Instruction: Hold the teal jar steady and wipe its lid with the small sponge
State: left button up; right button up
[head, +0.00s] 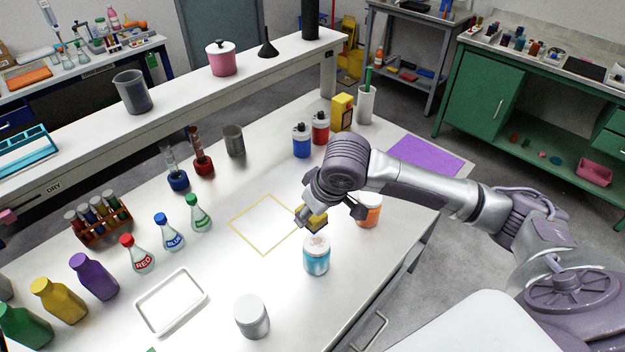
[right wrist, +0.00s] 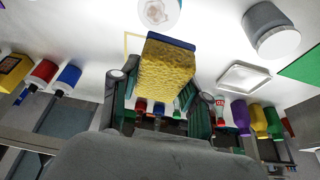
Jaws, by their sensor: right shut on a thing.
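The teal jar (head: 316,259) stands upright on the white table, with a pale lid on top. Its lid (right wrist: 158,12) shows partly at the top edge of the right wrist view. My right gripper (head: 311,215) is shut on the small sponge (right wrist: 166,70), which is yellow with a dark blue layer. In the head view the sponge (head: 318,222) is mostly hidden by the gripper fingers. It is just behind the jar and looks apart from it. My left gripper is not in view, and nothing holds the jar.
An orange jar (head: 368,212) stands close to the right of my gripper. A grey jar (head: 251,316) and a white tray (head: 171,301) are at the front left. A yellow outlined square (head: 262,224) lies empty on the table. Blue (head: 302,142) and red (head: 320,128) bottles stand behind.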

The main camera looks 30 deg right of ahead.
jog(key=shift+w+d+r+n+p, duration=0.1)
jog(key=shift+d+r+n+p, duration=0.2)
jog(key=shift+d+r+p, duration=0.5)
jog(key=shift+d+f, duration=0.25)
jog(key=shift+f, duration=0.1)
notch_tip(320, 180, down, 4)
jog(key=b, duration=0.5)
jog(key=shift+w+a+r, duration=0.1)
jog(key=shift+a, duration=0.05)
jog(key=shift+b, duration=0.45)
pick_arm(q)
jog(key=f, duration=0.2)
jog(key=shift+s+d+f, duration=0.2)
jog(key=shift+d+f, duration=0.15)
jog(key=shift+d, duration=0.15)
